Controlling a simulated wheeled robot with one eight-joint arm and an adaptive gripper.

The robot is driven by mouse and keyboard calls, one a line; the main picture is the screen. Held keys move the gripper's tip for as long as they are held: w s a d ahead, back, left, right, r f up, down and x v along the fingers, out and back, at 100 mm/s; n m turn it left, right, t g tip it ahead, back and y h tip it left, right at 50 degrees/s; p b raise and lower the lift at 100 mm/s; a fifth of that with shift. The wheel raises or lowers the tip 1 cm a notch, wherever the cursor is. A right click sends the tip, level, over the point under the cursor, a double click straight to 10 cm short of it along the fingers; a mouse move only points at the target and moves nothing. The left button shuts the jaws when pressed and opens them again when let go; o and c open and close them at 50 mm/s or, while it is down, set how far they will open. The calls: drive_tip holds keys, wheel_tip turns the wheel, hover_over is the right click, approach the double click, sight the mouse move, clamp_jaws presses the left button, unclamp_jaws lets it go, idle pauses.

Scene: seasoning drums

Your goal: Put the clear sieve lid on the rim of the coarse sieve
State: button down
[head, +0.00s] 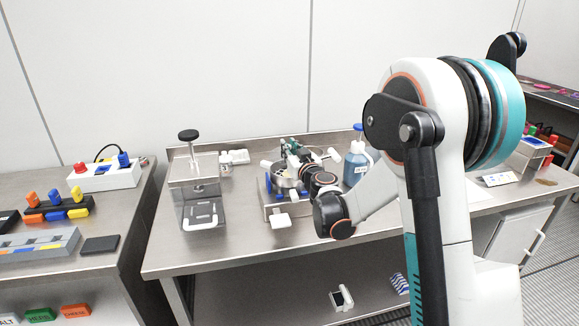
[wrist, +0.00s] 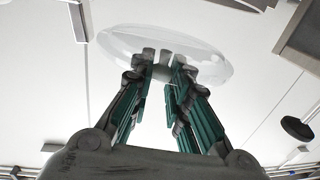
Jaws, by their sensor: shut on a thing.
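The clear sieve lid (wrist: 205,62) is a thin, see-through disc in the wrist view. My gripper (wrist: 163,72) is shut on it near its middle, with the green-lined fingers on either side. In the head view my gripper (head: 291,152) is small, behind my wrist, over the sieving stand. The coarse sieve seems to be the round metal ring (head: 284,180) on that stand, partly hidden by my arm. The lid is too faint to make out surely in the head view, so I cannot tell its gap to the rim.
A clear-walled box with a black knob (head: 188,136) stands left of the stand on the steel table (head: 240,255). A blue-capped bottle (head: 357,165) stands close behind my arm at right. The table's front left is clear.

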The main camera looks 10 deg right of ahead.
wheel_tip(320, 180, down, 4)
drive_tip(key=shift+f+b, duration=0.25)
drive_tip(key=shift+b, duration=0.65)
drive_tip(key=c, duration=1.5)
unclamp_jaws()
drive_tip(key=shift+c, duration=0.2)
drive_tip(key=shift+s, duration=0.15)
